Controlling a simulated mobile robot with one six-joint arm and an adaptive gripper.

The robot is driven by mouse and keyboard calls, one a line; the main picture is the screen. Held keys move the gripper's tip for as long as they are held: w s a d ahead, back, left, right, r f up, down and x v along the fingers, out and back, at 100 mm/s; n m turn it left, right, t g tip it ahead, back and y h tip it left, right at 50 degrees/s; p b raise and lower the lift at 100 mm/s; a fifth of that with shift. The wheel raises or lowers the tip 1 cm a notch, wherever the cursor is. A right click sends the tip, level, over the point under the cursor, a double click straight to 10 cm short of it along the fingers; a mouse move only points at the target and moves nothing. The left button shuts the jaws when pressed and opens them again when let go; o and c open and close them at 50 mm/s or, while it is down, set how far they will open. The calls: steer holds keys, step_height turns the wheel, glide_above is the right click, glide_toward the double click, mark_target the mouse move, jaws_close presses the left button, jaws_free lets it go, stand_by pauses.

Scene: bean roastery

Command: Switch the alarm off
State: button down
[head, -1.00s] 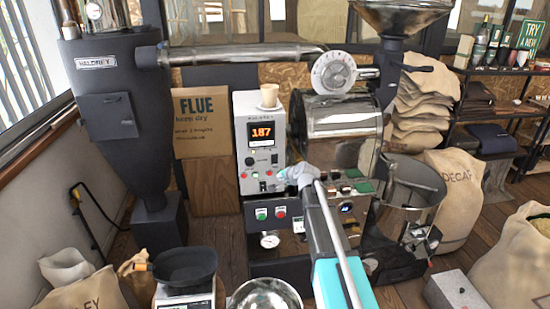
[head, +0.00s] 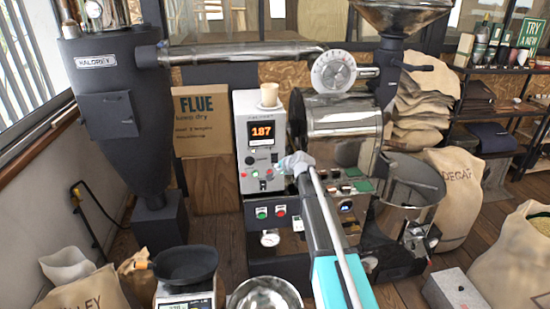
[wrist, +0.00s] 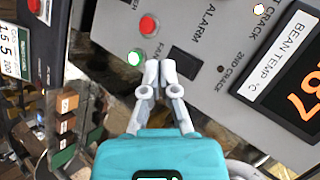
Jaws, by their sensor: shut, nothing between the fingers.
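The grey control panel (head: 256,130) stands upright left of the roaster drum, with a lit orange 187 display (head: 261,132). In the wrist view the word ALARM (wrist: 196,22) is printed on the panel (wrist: 225,60). Near it are a red round button or lamp (wrist: 148,25), a lit green one (wrist: 135,58) and a black switch (wrist: 186,62). Which of these the label names is unclear. My gripper (wrist: 160,68) is shut and empty, its tips over the panel between the green lamp and the black switch. Contact cannot be told. In the head view my gripper (head: 286,165) is at the panel's right edge.
A cup (head: 269,94) stands on top of the panel box. Green and red buttons (head: 271,212) sit on the lower box. The metal drum (head: 342,118) and cooling bin (head: 412,185) are at the right. A scale and steel bowl (head: 265,294) are in front.

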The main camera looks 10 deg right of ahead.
mark_target(274, 160)
steer(key=shift+w+r, duration=0.2)
steer(key=shift+w, duration=1.5)
steer(key=shift+w+r, duration=0.1)
steer(key=shift+w, duration=0.6)
stand_by(1.2)
steer(key=shift+s, duration=0.2)
steer(key=shift+s, duration=0.55)
stand_by(0.3)
steer(key=shift+s+f, duration=0.2)
steer(key=shift+s, duration=1.05)
steer(key=shift+s+f, duration=0.15)
steer(key=shift+s, duration=1.1)
steer(key=s+f+n+g+h, duration=0.1)
steer(key=s+f+n+g, duration=0.1)
steer(key=s, duration=1)
steer(key=s+f+n+g+h, duration=0.1)
steer(key=s+f+n+g, duration=0.2)
steer(key=s, duration=1)
steer(key=s+f+n+g+h, duration=0.2)
steer(key=s+n+g, duration=0.3)
steer(key=s, duration=0.7)
steer(key=shift+s+a+f+n, duration=0.25)
steer(key=shift+s+f+n, duration=0.15)
steer(key=shift+f, duration=0.15)
